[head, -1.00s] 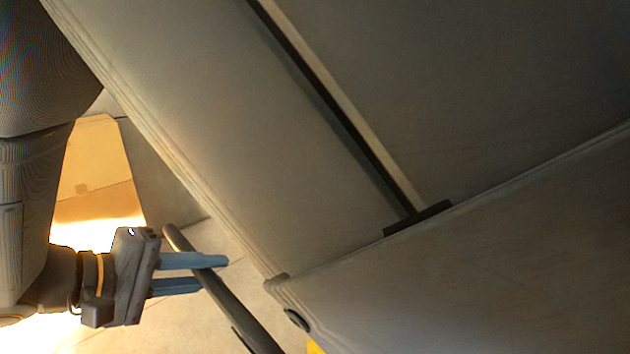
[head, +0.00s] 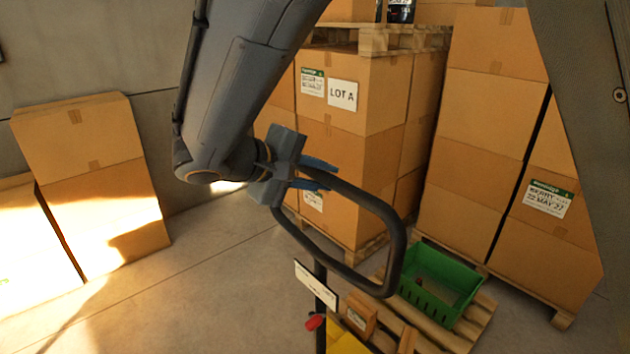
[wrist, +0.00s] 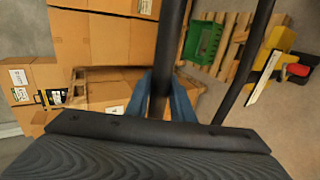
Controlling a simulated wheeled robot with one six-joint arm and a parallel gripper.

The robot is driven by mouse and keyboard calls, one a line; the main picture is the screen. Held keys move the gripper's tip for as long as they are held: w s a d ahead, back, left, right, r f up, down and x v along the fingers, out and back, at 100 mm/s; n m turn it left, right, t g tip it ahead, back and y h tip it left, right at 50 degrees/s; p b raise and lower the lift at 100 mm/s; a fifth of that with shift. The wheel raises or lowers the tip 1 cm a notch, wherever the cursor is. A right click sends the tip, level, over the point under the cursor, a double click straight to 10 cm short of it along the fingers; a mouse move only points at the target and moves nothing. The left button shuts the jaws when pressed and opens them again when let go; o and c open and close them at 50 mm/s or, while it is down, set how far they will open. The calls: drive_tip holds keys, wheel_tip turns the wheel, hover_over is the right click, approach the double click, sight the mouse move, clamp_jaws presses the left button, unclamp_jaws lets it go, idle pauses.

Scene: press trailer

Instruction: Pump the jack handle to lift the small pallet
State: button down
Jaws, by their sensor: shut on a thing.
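The jack handle is a dark loop (head: 398,250) on a dark upright post, in the middle of the head view. My gripper (head: 318,174) has its blue fingers shut on the upper left part of the loop. In the wrist view the handle bar (wrist: 165,60) passes between the blue fingers (wrist: 168,98). The small pallet (head: 470,322) is at the lower right, with a green crate (head: 412,290) and a small cardboard box (head: 357,313) on it. Part of the yellow jack body (head: 345,342) shows at the bottom edge. The forks are not clearly visible.
Tall stacks of cartons (head: 355,150) on pallets stand behind the handle, one labelled LOT A. More cartons (head: 100,180) stand against the left wall. A large grey panel (head: 575,90) fills the upper right. The floor (head: 200,270) at left is clear.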

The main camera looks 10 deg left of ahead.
drive_tip(key=s+a+f+p, duration=0.1)
drive_tip(key=s+a+f, duration=0.3)
drive_tip(key=s+a, duration=0.9)
drive_tip(key=s+a+f+p, duration=0.1)
drive_tip(key=s+a+f, duration=0.3)
drive_tip(key=s+a, duration=0.9)
drive_tip(key=w+d+r, duration=0.2)
drive_tip(key=w+d, duration=0.7)
drive_tip(key=w+d+r+b, duration=0.1)
drive_tip(key=w+d+r, duration=0.2)
drive_tip(key=w+d, duration=0.5)
drive_tip(key=w+d+r+b, duration=0.1)
drive_tip(key=w+d+r, duration=0.2)
drive_tip(key=w+d, duration=0.6)
drive_tip(key=shift+w+d, duration=0.35)
drive_tip(key=shift+w, duration=0.05)
drive_tip(key=shift+w+d+r, duration=0.1)
drive_tip(key=shift+w+r, duration=0.05)
drive_tip(key=shift+w, duration=0.1)
